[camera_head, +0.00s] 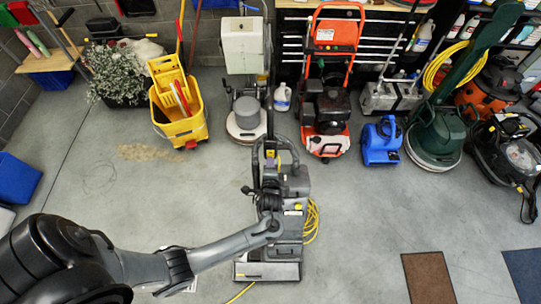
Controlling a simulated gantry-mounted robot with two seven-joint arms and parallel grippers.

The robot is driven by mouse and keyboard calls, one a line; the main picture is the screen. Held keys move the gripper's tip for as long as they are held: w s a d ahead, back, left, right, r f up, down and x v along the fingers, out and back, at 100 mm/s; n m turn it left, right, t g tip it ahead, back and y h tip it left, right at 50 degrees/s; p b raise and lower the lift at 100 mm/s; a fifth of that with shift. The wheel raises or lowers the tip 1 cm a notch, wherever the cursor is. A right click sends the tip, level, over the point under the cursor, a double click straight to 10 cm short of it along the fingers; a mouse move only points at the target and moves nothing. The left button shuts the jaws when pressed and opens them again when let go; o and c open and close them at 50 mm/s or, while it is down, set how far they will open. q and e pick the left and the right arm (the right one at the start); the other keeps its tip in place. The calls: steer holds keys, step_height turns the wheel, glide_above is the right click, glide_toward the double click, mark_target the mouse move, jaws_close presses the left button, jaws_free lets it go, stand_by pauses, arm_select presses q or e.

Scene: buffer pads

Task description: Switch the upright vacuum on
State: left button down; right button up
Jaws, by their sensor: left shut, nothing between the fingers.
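The upright vacuum (291,187) stands in the middle of the floor, grey and black, with a wide floor head (267,271) toward me and its handle toward the back. A yellow cord (312,220) hangs at its right side. My left arm reaches in from the lower left, its wrist over the vacuum's body. My left gripper (266,194) is shut and empty, at the left side of the vacuum's upper body. It is small and dark against the vacuum, so I cannot tell whether it touches. The switch cannot be made out. My right gripper is out of view.
A yellow mop bucket (180,107), a floor machine (247,112), an orange pressure washer (327,107), a blue blower (381,142) and a green floor machine (436,137) line the back. A brown mat (428,278) lies at right front. Floor around the vacuum is mostly clear.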

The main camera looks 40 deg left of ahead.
arm_select(q)
steer(key=shift+r, duration=0.1)
steer(key=p+v, duration=0.4)
steer(key=v, duration=0.1)
steer(key=shift+s+d+r+p, duration=0.1)
steer(key=shift+s+d+p, duration=0.2)
steer(key=shift+p, duration=0.1)
steer(key=shift+s, duration=0.1)
stand_by(0.5)
